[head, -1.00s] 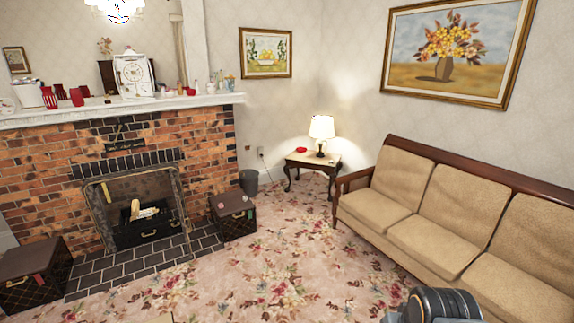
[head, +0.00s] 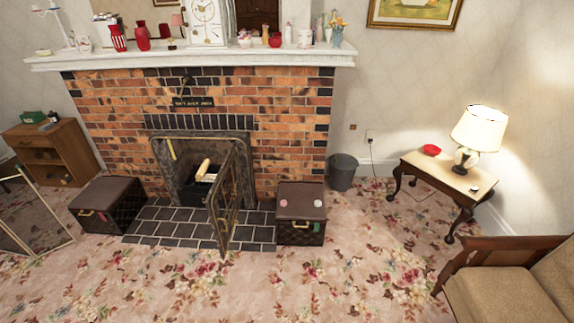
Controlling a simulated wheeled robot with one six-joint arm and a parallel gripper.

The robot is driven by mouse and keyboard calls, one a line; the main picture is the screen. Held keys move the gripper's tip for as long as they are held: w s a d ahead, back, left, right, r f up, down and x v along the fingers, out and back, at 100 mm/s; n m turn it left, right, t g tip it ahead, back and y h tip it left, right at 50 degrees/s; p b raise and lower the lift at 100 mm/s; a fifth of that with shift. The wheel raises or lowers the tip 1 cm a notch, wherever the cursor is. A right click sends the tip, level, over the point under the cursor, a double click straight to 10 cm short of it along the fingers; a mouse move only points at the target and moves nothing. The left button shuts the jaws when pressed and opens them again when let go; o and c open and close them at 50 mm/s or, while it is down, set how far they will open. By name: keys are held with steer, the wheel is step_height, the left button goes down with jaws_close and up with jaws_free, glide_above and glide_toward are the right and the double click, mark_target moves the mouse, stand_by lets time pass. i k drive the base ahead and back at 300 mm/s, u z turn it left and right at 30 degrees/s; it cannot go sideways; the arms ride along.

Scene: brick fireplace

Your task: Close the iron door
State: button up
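The iron door (head: 228,200) is a dark-framed, see-through screen panel on the fireplace front. It stands open, swung out over the dark tiled hearth from the right side of the opening. The iron frame (head: 162,162) surrounds the firebox. Inside is a dark grate with a pale log (head: 204,170), partly hidden behind the door. My gripper is not in view.
Brown trunks stand on both sides of the hearth (head: 165,225): one at left (head: 106,203) and one at right (head: 301,208), close to the door. A grey bin (head: 343,170), lamp table (head: 445,180) and sofa (head: 510,285) are at right. The carpet in front is clear.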

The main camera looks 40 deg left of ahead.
mark_target(231, 196)
steer(key=u, duration=0.2)
steer(key=i, duration=0.4)
steer(key=u, duration=2.9)
steer(key=i, duration=1.55)
steer(key=z, duration=0.45)
steer(key=i, duration=0.45)
steer(key=z, duration=0.35)
